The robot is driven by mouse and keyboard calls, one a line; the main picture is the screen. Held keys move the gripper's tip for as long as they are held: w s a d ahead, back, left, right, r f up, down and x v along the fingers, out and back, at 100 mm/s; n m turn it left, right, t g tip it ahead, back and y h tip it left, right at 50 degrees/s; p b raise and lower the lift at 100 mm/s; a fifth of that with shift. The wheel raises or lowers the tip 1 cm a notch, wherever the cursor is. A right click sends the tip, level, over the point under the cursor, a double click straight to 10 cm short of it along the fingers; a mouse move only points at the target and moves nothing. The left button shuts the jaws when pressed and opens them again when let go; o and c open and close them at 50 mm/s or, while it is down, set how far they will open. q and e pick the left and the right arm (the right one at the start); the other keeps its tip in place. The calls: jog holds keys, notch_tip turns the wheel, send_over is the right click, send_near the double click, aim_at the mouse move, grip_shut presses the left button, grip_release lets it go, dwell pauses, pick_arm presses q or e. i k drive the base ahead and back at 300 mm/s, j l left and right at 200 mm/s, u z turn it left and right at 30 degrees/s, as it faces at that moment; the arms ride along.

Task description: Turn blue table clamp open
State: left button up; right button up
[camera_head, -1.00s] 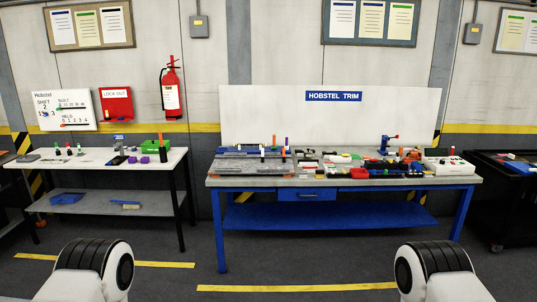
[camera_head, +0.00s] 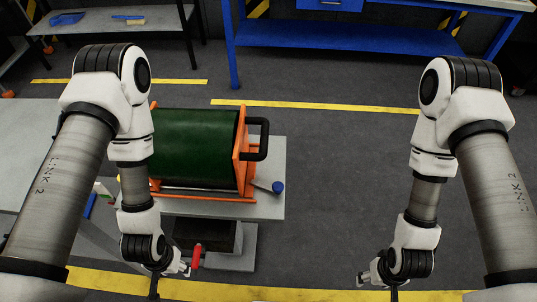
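A small clamp-like piece with a grey bar and a blue knob (camera_head: 278,187) lies at the right edge of the grey table top (camera_head: 268,208), beside the orange frame. My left gripper (camera_head: 184,269) is below and left of it, apart from it, close to a red handle-like piece (camera_head: 197,256). I cannot tell whether it touches the red piece or whether its fingers are open. My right gripper (camera_head: 372,279) hangs over the floor at the lower right, far from the table, with its fingers too small to judge.
A green drum (camera_head: 195,148) in an orange frame (camera_head: 241,160) with a black handle (camera_head: 258,140) stands on the grey table. A blue workbench (camera_head: 340,38) is at the back. Grey floor (camera_head: 345,170) right of the table is free.

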aim_at(277, 187)
jog(key=k+l, duration=0.25)
jog(key=l, duration=0.15)
jog(key=k+l, duration=0.25)
jog(key=l, duration=0.15)
jog(key=k+l, duration=0.25)
jog(key=l, duration=0.15)
jog(key=i+u, duration=0.05)
